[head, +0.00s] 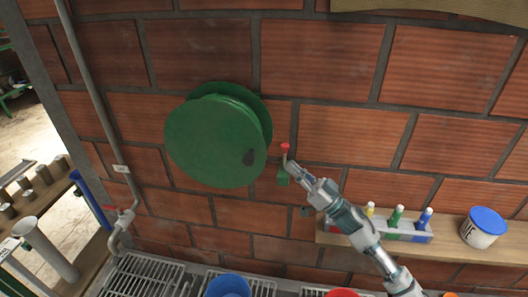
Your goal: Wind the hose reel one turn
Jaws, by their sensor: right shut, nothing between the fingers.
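A green hose reel (208,140) is mounted on the brick wall, left of the middle of the head view. Its round front disc faces me and bears a dark patch near its lower right rim. A small red knob (285,147) on a short stem stands just right of the reel, above a small green piece (283,178). My right gripper (291,168) comes in from the lower right and is shut and empty. Its tips are close to the stem and green piece; I cannot tell whether they touch. My left gripper is not in view.
A wooden shelf (470,253) at right holds a rack of coloured bottles (396,224) and a white tub with a blue lid (483,228). A pipe with a red-handled tap (119,212) runs down the left wall. A metal grate (140,277) and blue bucket (228,286) are below.

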